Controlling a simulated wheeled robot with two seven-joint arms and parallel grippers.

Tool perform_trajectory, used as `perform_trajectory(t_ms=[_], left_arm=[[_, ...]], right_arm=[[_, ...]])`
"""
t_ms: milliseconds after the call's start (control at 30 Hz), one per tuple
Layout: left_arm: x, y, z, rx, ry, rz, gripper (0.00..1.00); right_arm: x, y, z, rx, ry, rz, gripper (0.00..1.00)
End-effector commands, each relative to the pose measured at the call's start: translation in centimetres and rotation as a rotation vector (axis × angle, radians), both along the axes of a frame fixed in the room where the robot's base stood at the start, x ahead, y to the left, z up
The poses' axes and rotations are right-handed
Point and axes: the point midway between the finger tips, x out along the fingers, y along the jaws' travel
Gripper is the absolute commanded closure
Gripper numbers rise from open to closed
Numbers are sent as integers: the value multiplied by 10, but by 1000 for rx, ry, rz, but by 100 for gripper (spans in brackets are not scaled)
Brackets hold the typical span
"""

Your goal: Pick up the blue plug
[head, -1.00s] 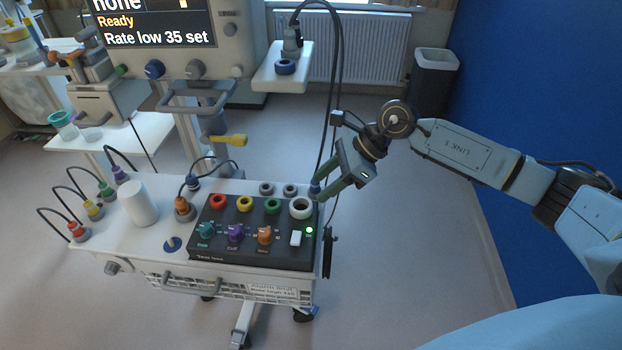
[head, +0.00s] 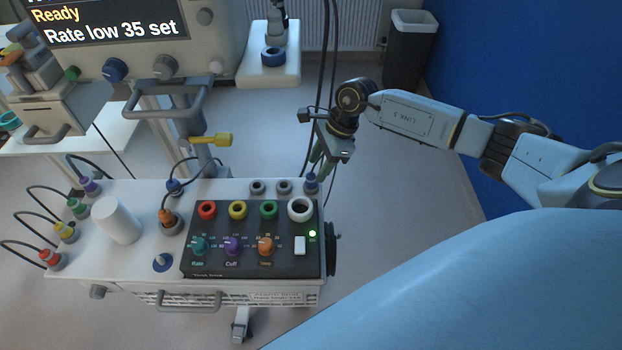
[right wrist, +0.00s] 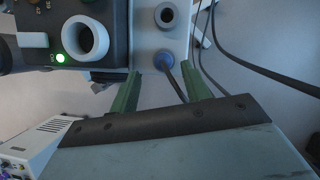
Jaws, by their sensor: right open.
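The head view partly hides one finger behind the other. My left gripper is not in view.
A black control box (head: 250,261) with coloured ports and knobs is in front of the plug. Two empty grey sockets (head: 270,186) lie to its left. Dark cables (head: 327,75) hang behind my gripper. A white cylinder (head: 117,222) stands on the left. Floor right of the cart is clear.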

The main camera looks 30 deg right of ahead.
Motion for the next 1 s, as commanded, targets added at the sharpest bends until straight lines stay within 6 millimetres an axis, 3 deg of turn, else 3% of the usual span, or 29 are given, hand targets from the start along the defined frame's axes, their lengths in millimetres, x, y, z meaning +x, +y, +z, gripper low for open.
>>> perform_trajectory(t_ms=[67, 167, 333, 633, 1000], left_arm=[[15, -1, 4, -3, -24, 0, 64], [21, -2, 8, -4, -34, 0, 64], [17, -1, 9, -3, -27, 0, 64], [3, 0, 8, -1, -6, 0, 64], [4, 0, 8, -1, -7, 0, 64]], right_arm=[[2, 4, -8, 2, 3, -1, 53], [5, 10, -22, 3, 4, -1, 53], [8, 16, -42, 2, 3, -1, 53], [8, 17, -45, 0, 1, 0, 54], [9, 17, -45, 1, 1, 0, 100]])
